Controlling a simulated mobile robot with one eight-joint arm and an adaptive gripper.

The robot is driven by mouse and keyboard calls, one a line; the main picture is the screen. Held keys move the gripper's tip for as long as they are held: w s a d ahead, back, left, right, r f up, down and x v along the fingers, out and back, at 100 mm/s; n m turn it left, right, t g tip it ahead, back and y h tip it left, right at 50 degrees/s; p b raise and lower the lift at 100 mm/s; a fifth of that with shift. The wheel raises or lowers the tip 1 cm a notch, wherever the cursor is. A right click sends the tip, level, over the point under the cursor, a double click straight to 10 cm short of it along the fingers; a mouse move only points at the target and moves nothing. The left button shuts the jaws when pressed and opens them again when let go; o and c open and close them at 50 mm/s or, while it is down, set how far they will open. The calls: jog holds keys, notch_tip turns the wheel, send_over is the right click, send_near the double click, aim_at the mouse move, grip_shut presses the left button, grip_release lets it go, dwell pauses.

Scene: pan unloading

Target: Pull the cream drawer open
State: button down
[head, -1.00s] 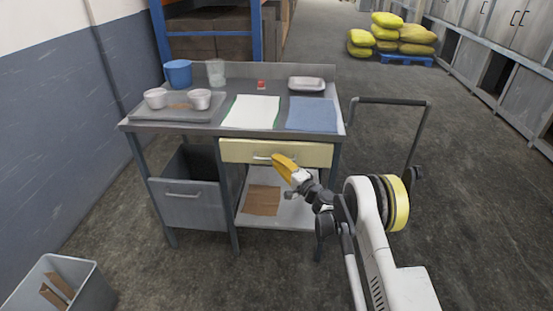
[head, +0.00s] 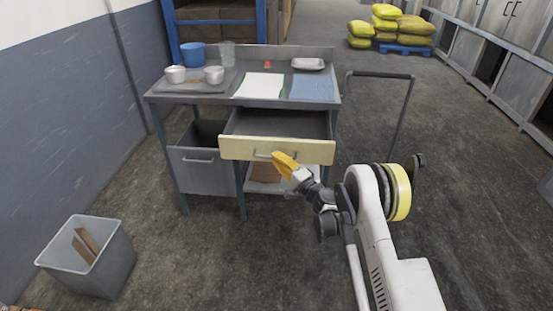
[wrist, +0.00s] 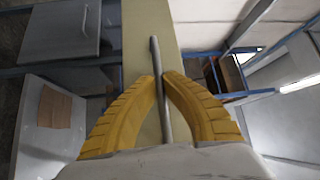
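The cream drawer (head: 312,152) sits under the right part of the grey worktable and stands well out from it. The visible part of its dark grey inside (head: 280,124) looks empty. Its metal bar handle (head: 262,156) is on the front panel and also shows in the wrist view (wrist: 154,50). My gripper (head: 276,156) is at the handle, its yellow fingers closed on either side of the bar in the wrist view (wrist: 161,80). The fingers hide part of the handle in the head view.
The worktable (head: 195,97) carries bowls on a tray, a blue container, a glass, a white sheet, a blue cloth and a white dish. A grey bin (head: 112,270) stands at lower left. A cart handle (head: 380,74) rises right of the table. Floor in front is clear.

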jog(key=shift+s+a, duration=0.1)
jog(key=shift+s, duration=0.05)
jog(key=c, duration=1.5)
grip_release()
jog(key=shift+a, duration=0.1)
jog(key=v, duration=0.7)
jog(key=shift+s+d, duration=0.15)
jog(key=shift+d, duration=0.15)
